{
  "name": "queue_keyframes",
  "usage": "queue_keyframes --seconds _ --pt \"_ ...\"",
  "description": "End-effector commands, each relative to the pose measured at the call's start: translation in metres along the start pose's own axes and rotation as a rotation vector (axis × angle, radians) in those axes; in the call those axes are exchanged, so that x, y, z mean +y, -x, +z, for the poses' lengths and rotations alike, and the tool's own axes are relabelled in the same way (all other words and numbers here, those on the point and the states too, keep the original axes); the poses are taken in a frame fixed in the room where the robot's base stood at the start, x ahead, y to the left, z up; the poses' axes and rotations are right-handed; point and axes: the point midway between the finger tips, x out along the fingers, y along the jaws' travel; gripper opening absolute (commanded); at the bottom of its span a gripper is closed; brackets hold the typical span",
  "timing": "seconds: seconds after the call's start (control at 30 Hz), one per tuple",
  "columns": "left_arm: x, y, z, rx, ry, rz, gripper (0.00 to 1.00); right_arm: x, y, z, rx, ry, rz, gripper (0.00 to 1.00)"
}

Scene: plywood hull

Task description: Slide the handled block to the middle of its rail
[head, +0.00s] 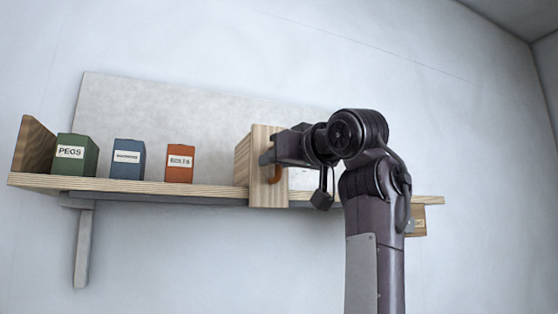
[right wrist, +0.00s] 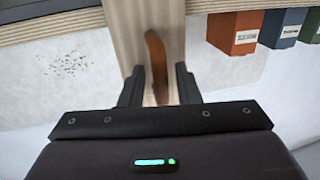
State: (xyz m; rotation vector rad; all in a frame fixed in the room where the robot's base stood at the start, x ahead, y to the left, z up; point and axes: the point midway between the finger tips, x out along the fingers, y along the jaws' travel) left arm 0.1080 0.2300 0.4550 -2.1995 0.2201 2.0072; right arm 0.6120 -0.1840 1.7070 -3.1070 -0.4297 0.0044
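The handled block (head: 266,150) is a pale wooden block that sits on the front of the shelf rail (head: 200,190), right of the red box. Its orange-brown handle (head: 278,175) is partly hidden by my right gripper (head: 270,158) in the head view. In the right wrist view the handle (right wrist: 156,60) stands between the two dark fingers of my right gripper (right wrist: 158,85), with a gap on both sides. My right gripper is open around the handle. My left gripper is not in view.
A green box (head: 77,157), a blue box (head: 128,159) and a red box (head: 179,163) stand on the shelf left of the block. An upright wooden end board (head: 34,147) closes the left end. My right arm hides part of the shelf's right side.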

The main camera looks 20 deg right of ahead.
Motion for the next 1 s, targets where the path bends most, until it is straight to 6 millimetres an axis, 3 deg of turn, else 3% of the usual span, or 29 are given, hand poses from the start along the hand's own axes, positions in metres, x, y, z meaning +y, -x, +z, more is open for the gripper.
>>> queue_keyframes --seconds 0.27,0.7,1.0 --pt "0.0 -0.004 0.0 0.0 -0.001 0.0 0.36 0.0 0.006 0.001 0.004 0.0 0.0 0.29" --pt "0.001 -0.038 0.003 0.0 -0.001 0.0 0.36 0.0 0.07 0.003 0.002 -0.001 0.0 0.29" --pt "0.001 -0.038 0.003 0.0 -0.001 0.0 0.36 0.001 0.077 0.0 -0.001 0.0 0.0 0.29"
